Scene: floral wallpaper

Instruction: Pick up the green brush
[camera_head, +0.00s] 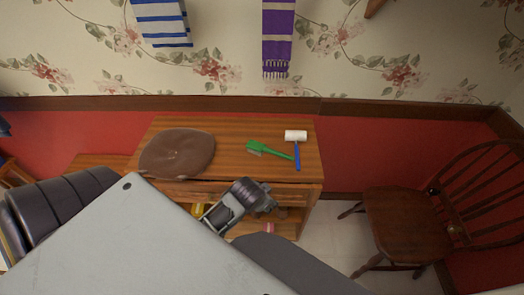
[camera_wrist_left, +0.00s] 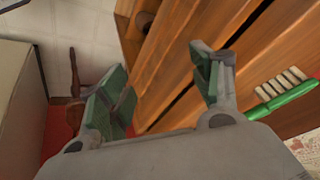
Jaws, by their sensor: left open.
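The green brush (camera_head: 268,150) lies on the top of the wooden cabinet (camera_head: 232,148), right of its middle, its handle pointing right. In the left wrist view the brush (camera_wrist_left: 288,101) shows at the right edge with pale bristles, outside the jaws and partly cut off by the frame. My left gripper (camera_head: 262,197) is near the cabinet's front edge, nearer to me than the brush and apart from it. In the left wrist view its jaws (camera_wrist_left: 160,88) are open with nothing between them. My right gripper is not in view.
A lint roller (camera_head: 297,150) with a white head and blue handle lies beside the brush handle. A round brown cushion (camera_head: 177,153) covers the cabinet's left part. A wooden chair (camera_head: 405,217) stands to the right. A purple scarf (camera_head: 277,38) and a striped towel (camera_head: 161,22) hang on the wall.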

